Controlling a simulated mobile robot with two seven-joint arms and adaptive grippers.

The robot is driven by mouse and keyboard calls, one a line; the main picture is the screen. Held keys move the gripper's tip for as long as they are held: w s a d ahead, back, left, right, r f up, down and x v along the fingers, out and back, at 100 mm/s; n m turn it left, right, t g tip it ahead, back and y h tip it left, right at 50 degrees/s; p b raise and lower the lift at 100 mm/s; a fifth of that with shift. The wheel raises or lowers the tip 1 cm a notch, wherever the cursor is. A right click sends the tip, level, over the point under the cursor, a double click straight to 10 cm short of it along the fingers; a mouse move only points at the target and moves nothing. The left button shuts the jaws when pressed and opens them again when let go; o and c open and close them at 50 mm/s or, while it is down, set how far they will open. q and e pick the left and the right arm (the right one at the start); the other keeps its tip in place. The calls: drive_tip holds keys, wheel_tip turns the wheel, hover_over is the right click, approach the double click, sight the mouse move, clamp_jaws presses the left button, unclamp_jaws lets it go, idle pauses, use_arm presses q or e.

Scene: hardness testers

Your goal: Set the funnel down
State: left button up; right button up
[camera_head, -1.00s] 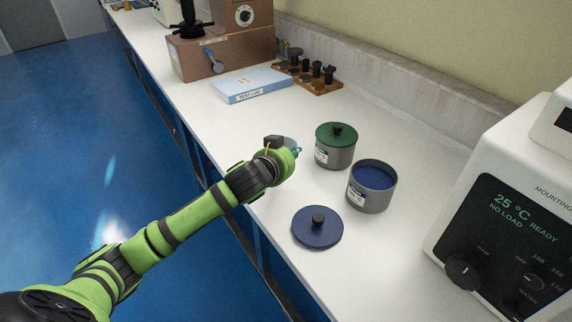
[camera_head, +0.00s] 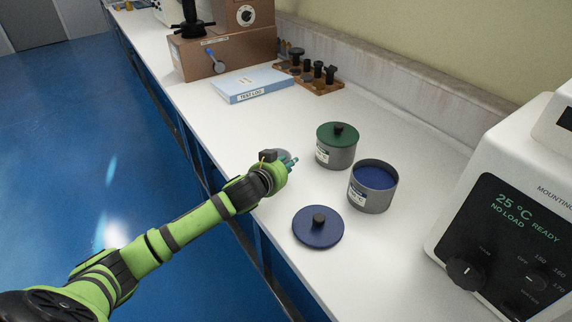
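My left gripper (camera_head: 288,162) is over the white bench, left of the green-lidded pot, with my wrist in front of most of it. A grey, round-rimmed piece, probably the funnel (camera_head: 283,153), shows just behind the wrist, beside the teal tips. Its lower part is hidden, so I cannot tell whether it touches the bench or whether the fingers are closed on it. My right gripper is not in view.
The green-lidded grey pot (camera_head: 336,147) and an open pot of blue powder (camera_head: 373,187) stand to the right. A blue lid (camera_head: 318,227) lies in front. A blue log binder (camera_head: 252,84) and a mounting machine (camera_head: 505,215) flank the clear bench (camera_head: 405,135).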

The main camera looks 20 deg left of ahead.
use_arm(q)
drive_tip(key=shift+r, duration=0.1)
drive_tip(key=v, duration=1.2)
